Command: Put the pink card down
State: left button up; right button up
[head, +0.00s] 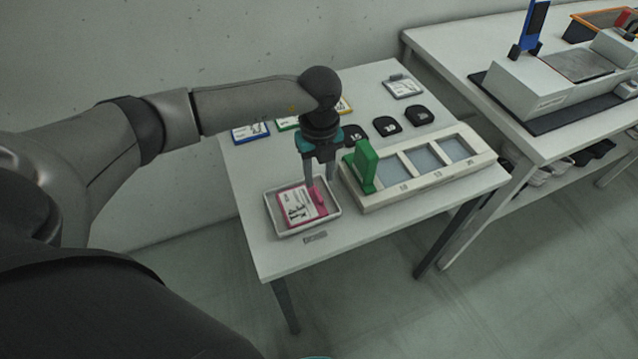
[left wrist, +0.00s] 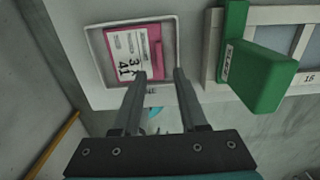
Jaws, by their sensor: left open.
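The pink card (head: 299,206) lies flat in a shallow white tray (head: 270,218) near the table's front left corner. It has a white label with black print and a raised pink tab. In the left wrist view the pink card (left wrist: 130,55) lies inside the rim of the tray (left wrist: 92,40). My left gripper (head: 320,184) is over the tray's right side, beside the card's tab. In the left wrist view the left gripper (left wrist: 160,74) has its two fingers apart, with nothing held between them. My right gripper is not in view.
A white rack (head: 428,172) with several windows stands right of the tray, a green block (head: 364,168) upright at its left end. Black numbered pieces (head: 387,126) and coloured cards (head: 250,131) lie behind. A second table (head: 440,45) with a machine (head: 545,85) stands right.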

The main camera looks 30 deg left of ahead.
pick_arm(q)
notch_tip(320, 180, up, 6)
jog(key=shift+f, duration=0.1)
dwell(1.6)
